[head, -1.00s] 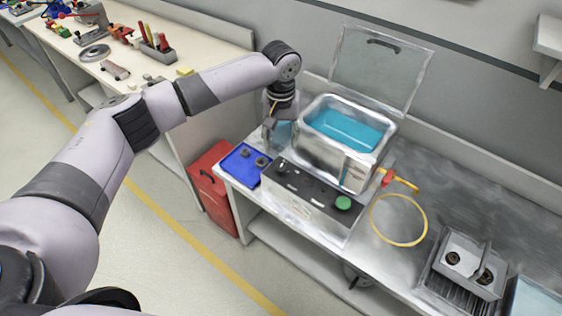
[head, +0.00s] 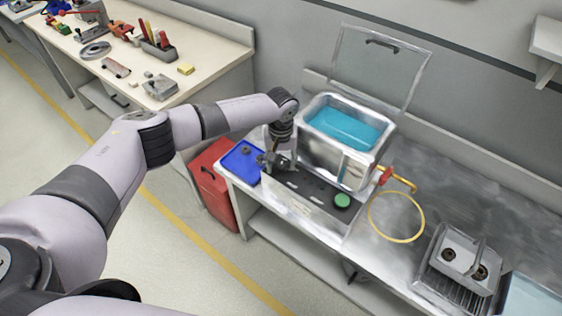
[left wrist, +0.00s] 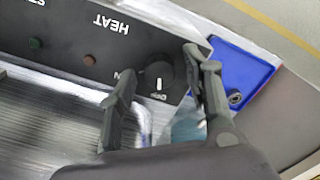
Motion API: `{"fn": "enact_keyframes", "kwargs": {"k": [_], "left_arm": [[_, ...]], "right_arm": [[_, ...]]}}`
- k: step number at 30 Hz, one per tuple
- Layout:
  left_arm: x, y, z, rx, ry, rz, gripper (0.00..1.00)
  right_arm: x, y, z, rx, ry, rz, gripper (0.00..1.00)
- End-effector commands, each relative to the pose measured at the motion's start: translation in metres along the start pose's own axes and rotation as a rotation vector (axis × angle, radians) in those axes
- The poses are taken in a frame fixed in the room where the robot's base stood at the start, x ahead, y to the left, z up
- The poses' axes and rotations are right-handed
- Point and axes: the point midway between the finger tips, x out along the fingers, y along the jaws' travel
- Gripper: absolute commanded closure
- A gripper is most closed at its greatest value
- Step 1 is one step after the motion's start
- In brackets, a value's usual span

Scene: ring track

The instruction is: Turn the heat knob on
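The heat knob (left wrist: 158,78) is a dark round knob with a white pointer line, on the black control panel near the word HEAT in the left wrist view. Its pointer is towards the partly legible mark at its lower side, apparently OFF. My left gripper (left wrist: 160,64) is open, with one finger on either side of the knob in the picture; I cannot tell if either touches it. In the head view the left gripper (head: 272,161) is over the left end of the control panel (head: 312,191) and hides the knob. My right gripper is not in view.
A steel tank (head: 318,152) with blue liquid and a raised lid stands behind the panel. A blue tray (head: 237,167) lies left of it. A green button (head: 342,200) is at the panel's right end. A yellow hose loop (head: 371,222) lies farther right.

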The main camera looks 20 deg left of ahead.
Motion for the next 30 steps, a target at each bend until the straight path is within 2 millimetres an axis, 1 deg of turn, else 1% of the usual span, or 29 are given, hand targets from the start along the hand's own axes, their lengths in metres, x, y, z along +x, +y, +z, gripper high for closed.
{"fn": "enact_keyframes", "kwargs": {"k": [1,2,19,26,30], "left_arm": [[-0.0001,0.0001,0.0001,0.0,0.0,0.0,0.59],[-0.0001,0.0001,0.0001,0.0,0.0,0.0,0.61],[-0.0004,0.0001,0.0001,0.0,0.0,0.0,0.99],[-0.0005,0.0001,0.0001,0.01,0.0,0.0,1.0],[-0.0006,0.0003,0.0005,0.046,-0.002,0.001,1.0]], "right_arm": [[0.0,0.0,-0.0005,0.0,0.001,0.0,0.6],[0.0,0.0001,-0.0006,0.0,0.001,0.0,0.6],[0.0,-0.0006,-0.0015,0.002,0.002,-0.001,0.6],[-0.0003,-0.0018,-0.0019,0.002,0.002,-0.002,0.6],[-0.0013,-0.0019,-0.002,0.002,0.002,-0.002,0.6]]}}
